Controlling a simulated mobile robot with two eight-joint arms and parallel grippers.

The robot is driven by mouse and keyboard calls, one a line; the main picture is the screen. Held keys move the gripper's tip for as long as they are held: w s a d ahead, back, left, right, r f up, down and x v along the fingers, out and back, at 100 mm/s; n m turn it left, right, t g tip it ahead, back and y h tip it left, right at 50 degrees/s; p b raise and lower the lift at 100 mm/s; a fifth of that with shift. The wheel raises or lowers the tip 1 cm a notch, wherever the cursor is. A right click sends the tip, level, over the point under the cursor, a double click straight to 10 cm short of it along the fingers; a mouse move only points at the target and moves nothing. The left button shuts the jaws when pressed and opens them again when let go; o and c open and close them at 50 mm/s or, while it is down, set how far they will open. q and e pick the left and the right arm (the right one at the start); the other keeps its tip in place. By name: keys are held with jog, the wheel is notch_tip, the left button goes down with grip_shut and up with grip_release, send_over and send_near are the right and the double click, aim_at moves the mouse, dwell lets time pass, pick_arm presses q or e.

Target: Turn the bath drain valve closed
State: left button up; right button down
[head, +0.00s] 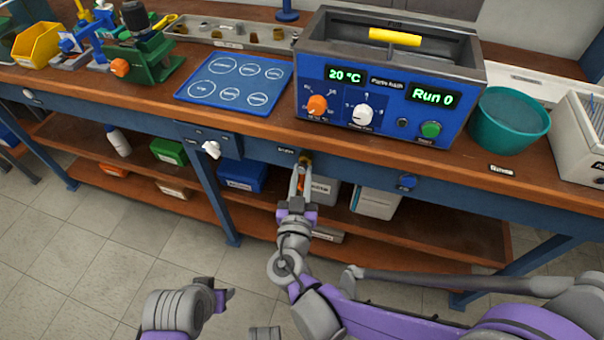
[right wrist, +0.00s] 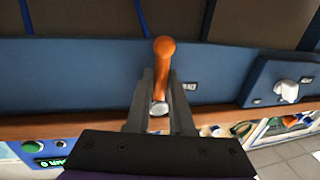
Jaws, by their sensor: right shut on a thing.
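The bath drain valve is on the blue front rail of the bench, below the bath; its brass body (head: 305,159) shows in the head view. Its orange lever (right wrist: 164,52) shows in the right wrist view, its rounded end sticking out past my fingertips. My right gripper (head: 298,178) reaches up to the valve from below, its fingers on both sides of the lever. In the right wrist view, my right gripper (right wrist: 160,80) is shut on the lever. My left gripper (head: 224,299) is low over the floor, away from the bench; its jaws are not clear.
The blue bath (head: 384,80) with dials and displays stands on the bench above the valve. Bins stand on the lower shelf behind my right gripper.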

jog(key=shift+n, duration=0.3)
jog(key=n+p, duration=0.1)
jog(key=n, duration=0.1)
jog(key=d+n+g+p, duration=0.1)
jog(key=n, duration=0.2)
jog(key=d+r+n+p, duration=0.1)
jog(key=n+p, duration=0.1)
jog(key=n, duration=0.1)
jog(key=shift+s+g+h, duration=0.3)
jog(key=n+p, duration=0.1)
jog(key=n, duration=0.1)
jog(key=r+n+h, duration=0.1)
jog(key=shift+s+d+n+g+p, duration=0.1)
jog(key=shift+d+n+g+p, duration=0.1)
jog(key=shift+n+g+p, duration=0.2)
jog(key=shift+d+r+n+h+p, duration=0.1)
jog(key=shift+r+n+h+p, duration=0.15)
jog(key=shift+n, duration=0.55)
jog(key=shift+r+n+h+p, duration=0.15)
jog(key=shift+n+h, duration=0.1)
jog(key=shift+n, duration=0.55)
jog(key=c, duration=0.8)
grip_release()
jog(key=shift+s, duration=0.1)
